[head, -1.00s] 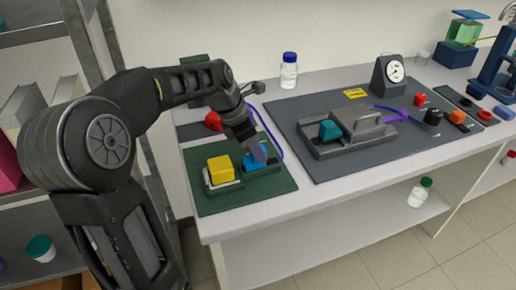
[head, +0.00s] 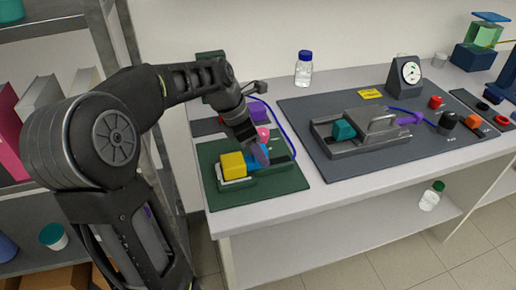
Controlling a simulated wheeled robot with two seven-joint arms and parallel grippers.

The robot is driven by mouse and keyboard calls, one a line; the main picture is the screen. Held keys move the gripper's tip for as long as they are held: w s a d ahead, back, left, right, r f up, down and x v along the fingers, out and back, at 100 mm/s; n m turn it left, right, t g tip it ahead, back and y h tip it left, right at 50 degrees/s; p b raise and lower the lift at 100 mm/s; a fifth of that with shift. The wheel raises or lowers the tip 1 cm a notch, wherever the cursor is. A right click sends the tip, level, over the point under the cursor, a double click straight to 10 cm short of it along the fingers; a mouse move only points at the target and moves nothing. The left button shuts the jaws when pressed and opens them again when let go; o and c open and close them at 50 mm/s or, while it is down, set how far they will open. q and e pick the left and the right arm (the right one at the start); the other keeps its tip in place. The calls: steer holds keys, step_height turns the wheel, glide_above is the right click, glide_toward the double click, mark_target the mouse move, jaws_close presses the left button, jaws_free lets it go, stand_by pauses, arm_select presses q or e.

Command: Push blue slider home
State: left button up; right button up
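The blue slider (head: 254,160) is in a grey track on the green mat (head: 284,182), at the left of the bench. Its left end is close against the yellow block (head: 232,165); I cannot tell whether they touch. My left gripper (head: 262,157) reaches down from above, its fingertips at the right side of the blue slider and hiding part of it. The fingers look close together, but whether they are shut is unclear. My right gripper is out of view.
To the right, a dark mat (head: 310,166) carries a grey fixture (head: 358,145) with a teal block (head: 344,130). A gauge (head: 404,76) and a bottle (head: 303,70) stand at the back.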

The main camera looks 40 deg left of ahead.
mark_target(247, 160)
arm_select(q)
steer(key=v, duration=0.7)
steer(key=shift+s+r, duration=0.2)
steer(key=shift+r, duration=0.15)
steer(key=shift+a, duration=0.1)
